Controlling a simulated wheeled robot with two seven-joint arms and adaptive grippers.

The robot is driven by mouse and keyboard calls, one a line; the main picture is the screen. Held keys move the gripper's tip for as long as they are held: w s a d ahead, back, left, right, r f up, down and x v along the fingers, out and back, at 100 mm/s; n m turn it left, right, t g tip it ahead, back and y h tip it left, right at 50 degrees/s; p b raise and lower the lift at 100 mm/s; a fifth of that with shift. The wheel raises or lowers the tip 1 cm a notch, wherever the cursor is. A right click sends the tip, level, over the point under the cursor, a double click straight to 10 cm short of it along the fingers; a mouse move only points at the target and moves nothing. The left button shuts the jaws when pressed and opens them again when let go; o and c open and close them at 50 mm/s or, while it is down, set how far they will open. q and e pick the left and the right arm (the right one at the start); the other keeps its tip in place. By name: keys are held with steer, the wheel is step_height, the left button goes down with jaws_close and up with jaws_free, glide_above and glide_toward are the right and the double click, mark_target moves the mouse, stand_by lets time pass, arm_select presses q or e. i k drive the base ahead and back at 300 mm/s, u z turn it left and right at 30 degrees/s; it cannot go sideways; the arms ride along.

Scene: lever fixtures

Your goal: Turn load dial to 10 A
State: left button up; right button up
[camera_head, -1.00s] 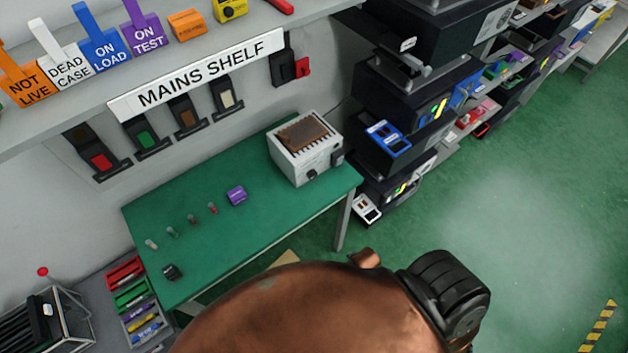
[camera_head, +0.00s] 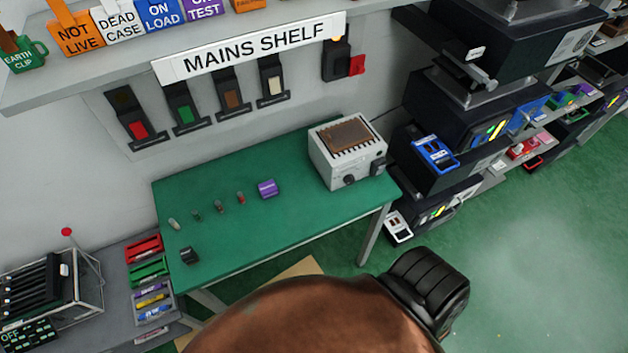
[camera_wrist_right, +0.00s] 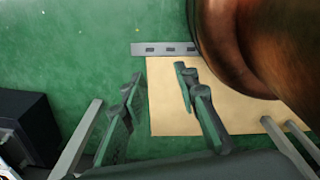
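A white box (camera_head: 335,150) with a brown grille on top stands at the right end of the green table. A round black dial (camera_head: 348,181) is on its front face, with a smaller dark part to its right. The dial's marks are too small to read. My right gripper (camera_wrist_right: 160,80) shows in the right wrist view. Its two dark fingers are apart with nothing between them, above a tan sheet and the green floor. The box and dial are not in that view. Neither gripper shows in the head view.
The green table (camera_head: 225,230) holds a purple block (camera_head: 267,188), several small pegs and a black piece (camera_head: 188,255). A shelf labelled MAINS SHELF (camera_head: 250,48) overhangs behind. Black equipment (camera_head: 455,125) stands close to the box's right.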

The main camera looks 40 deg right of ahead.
mark_target(348, 179)
steer(key=u, duration=0.35)
steer(key=i, duration=0.3)
steer(key=z, duration=2.35)
